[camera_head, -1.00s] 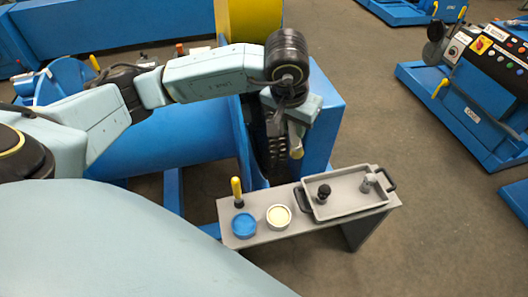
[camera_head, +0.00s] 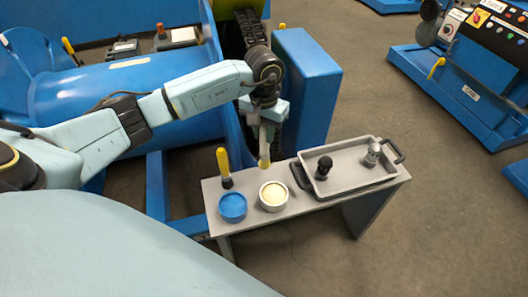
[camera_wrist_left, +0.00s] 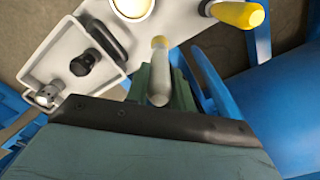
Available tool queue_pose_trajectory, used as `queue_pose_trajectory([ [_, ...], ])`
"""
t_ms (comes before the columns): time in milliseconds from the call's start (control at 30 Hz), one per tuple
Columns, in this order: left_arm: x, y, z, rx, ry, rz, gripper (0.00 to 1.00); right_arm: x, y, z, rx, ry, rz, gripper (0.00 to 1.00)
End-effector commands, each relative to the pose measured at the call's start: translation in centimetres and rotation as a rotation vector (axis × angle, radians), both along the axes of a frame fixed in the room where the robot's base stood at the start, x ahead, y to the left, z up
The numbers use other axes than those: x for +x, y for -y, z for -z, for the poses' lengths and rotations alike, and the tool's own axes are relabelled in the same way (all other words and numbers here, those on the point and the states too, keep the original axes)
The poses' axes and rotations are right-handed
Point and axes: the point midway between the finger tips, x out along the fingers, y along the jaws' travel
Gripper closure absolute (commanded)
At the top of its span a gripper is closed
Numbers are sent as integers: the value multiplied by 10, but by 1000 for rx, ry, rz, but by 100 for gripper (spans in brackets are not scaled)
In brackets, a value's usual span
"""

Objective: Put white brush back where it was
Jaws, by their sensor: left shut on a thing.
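My left gripper (camera_head: 270,118) is shut on the white brush (camera_head: 265,140), which points down with a yellowish lower end. This end is just behind the tub of cream contents (camera_head: 273,196) on the grey bench. In the left wrist view, the white brush (camera_wrist_left: 159,78) sits between the greenish fingers of the gripper (camera_wrist_left: 162,88), its far end pointing at the bench near the tub (camera_wrist_left: 132,8). I cannot tell whether it touches the bench. A yellow-handled brush (camera_head: 224,165) stands upright behind the blue tub (camera_head: 232,207). My right gripper is not in view.
The grey bench (camera_head: 250,222) carries a grey tray (camera_head: 347,182) at its right, with black handles and a black knob piece (camera_head: 323,168) and a metal piece (camera_head: 373,153) inside. A blue block (camera_head: 305,95) and a dark chain (camera_head: 240,35) stand behind the bench.

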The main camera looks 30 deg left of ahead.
Motion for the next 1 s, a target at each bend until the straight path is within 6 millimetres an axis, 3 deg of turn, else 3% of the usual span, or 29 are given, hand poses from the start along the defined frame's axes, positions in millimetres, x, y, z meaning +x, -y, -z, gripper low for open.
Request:
queue_pose_trajectory([
  [400,0,0,51,-1,0,-1,99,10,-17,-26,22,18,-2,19],
  [867,0,0,54,0,3,0,99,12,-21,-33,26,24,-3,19],
  [900,0,0,55,0,2,0,75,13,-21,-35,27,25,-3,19],
  [1000,0,0,54,0,2,0,62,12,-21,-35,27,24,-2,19],
])
